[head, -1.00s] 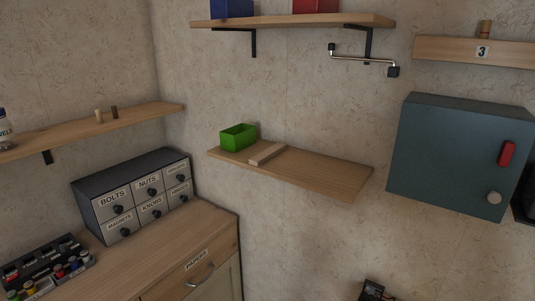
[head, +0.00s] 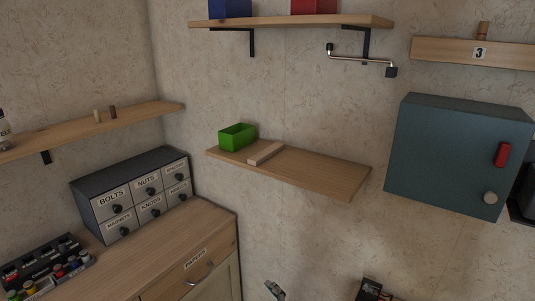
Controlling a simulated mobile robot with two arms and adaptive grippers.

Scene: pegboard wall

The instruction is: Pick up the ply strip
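The ply strip (head: 266,153) is a short, pale wooden piece. It lies flat on the middle wall shelf (head: 325,178), just right of an open green bin (head: 237,137), with its near end toward the shelf's front edge. Nothing holds it. A small grey and dark tip (head: 275,290) shows at the bottom edge, well below the shelf. It looks like part of my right gripper, slanting in from the lower right; its fingers are mostly cut off. My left gripper is not in view.
An upper shelf (head: 290,21) with brackets hangs above, and a metal bar handle (head: 360,58) sits under it. A teal cabinet (head: 450,155) is right of the middle shelf. A drawer unit (head: 135,195) stands on the left counter (head: 170,245). Space before the middle shelf is clear.

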